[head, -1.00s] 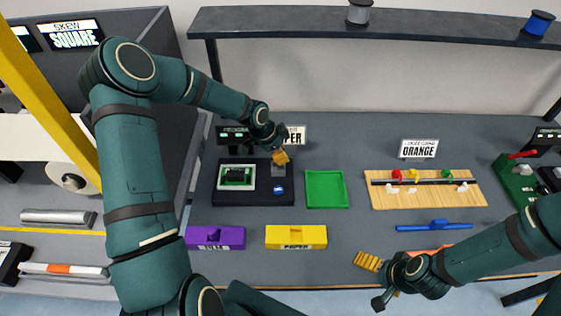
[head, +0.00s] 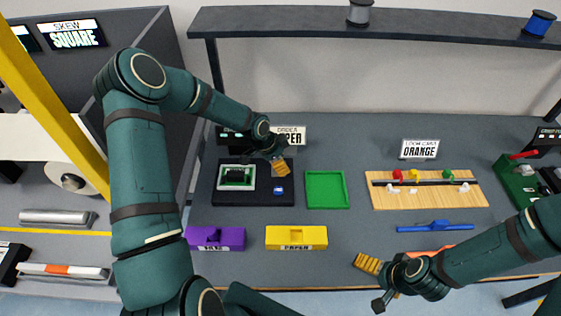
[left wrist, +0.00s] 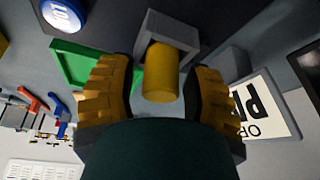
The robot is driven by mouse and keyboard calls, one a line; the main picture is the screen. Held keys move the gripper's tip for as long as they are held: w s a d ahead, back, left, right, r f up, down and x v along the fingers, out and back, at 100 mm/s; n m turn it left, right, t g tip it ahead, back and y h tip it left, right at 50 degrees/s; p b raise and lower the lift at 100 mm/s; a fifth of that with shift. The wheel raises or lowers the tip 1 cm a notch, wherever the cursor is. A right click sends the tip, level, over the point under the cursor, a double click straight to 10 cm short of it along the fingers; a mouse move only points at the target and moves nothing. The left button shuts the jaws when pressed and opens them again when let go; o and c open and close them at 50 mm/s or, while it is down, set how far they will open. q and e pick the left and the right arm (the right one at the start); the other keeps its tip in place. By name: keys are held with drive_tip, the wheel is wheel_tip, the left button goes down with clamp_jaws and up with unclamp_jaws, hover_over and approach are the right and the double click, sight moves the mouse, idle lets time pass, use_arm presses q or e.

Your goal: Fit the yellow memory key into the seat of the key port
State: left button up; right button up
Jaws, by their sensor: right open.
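In the left wrist view, the yellow memory key (left wrist: 160,78) appears as a short yellow cylinder at the open grey square frame of the key port (left wrist: 168,21). How deep it sits in the seat cannot be told. My left gripper (left wrist: 158,85) has one ribbed finger on each side of the key, with visible gaps, so it is open around it. In the head view, my left gripper (head: 282,168) is over the right part of the dark board and hides the key. My right gripper (head: 367,262) is open and empty near the table's front edge.
The dark board (head: 230,200) also carries a green-framed part (head: 237,177) and a blue button (head: 279,190). A green tray (head: 326,203) lies empty to its right. Purple (head: 230,236) and yellow (head: 283,243) blocks stand in front. A wooden board (head: 420,200) with coloured pieces lies further right.

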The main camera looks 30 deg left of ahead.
use_arm(q)
drive_tip(key=shift+r, duration=0.1)
use_arm(e)
drive_tip(key=shift+r, duration=0.1)
use_arm(q)
drive_tip(key=shift+r, duration=0.3)
use_arm(e)
drive_tip(key=shift+r, duration=0.1)
use_arm(q)
drive_tip(key=p+v, duration=0.1)
drive_tip(key=v, duration=1)
drive_tip(key=shift+s+r+p, duration=0.2)
drive_tip(key=shift+p, duration=0.15)
use_arm(e)
drive_tip(key=shift+r, duration=0.75)
use_arm(q)
drive_tip(key=shift+a, duration=0.1)
